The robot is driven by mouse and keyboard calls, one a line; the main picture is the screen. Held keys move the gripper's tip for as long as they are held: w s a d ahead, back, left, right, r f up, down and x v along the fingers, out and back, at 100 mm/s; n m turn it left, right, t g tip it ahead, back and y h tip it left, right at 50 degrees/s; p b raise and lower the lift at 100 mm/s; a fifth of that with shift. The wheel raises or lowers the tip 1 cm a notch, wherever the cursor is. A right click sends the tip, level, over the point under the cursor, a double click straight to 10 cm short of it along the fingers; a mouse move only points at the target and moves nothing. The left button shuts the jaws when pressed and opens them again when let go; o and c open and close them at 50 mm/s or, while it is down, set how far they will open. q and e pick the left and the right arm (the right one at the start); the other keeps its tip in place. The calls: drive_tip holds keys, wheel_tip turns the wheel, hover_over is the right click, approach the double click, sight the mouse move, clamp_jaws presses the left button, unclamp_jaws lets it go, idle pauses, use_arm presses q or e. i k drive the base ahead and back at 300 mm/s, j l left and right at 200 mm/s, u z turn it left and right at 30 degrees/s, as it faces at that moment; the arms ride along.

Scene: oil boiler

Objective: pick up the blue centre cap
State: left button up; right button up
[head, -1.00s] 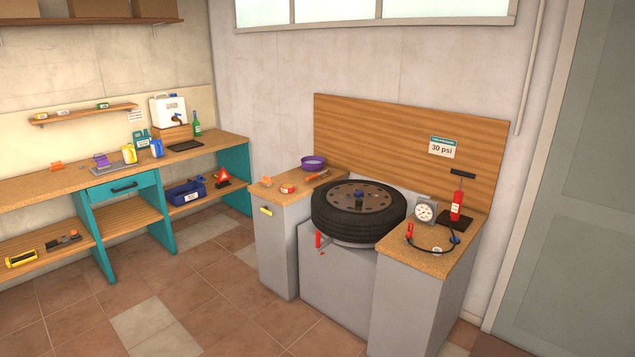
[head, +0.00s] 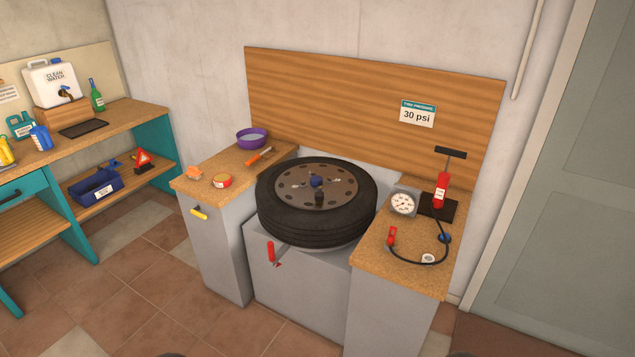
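A tyre on a rim (head: 318,215) lies flat on a grey stand between two cork-topped cabinets. A small blue piece (head: 316,181) sits at the middle of the rim, behind a short dark stub. A second small blue round piece (head: 445,238) lies on the right cabinet top beside the black hose. Both are too small to tell which is the centre cap. Neither of my grippers can be made out; only dark slivers show at the bottom edge, perhaps parts of my arms.
The right cabinet top (head: 408,276) carries a gauge (head: 403,203), a red pump (head: 441,190) and its hose. The left cabinet holds a purple bowl (head: 252,138), a screwdriver (head: 259,156) and a red-rimmed tin (head: 222,181). Tiled floor in front is clear.

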sight(316, 181)
drive_tip(key=i+j, duration=0.35)
drive_tip(key=i+j+z, duration=0.15)
drive_tip(key=i+j, duration=0.5)
drive_tip(key=i+j+z, duration=0.1)
drive_tip(key=i+j, duration=0.25)
drive_tip(key=i+j+z, duration=0.1)
drive_tip(key=i+j, duration=0.2)
drive_tip(key=j, duration=0.2)
drive_tip(key=i+j, duration=0.3)
drive_tip(key=i+j+z, duration=0.15)
drive_tip(key=j, duration=0.35)
drive_tip(key=i+j, duration=0.4)
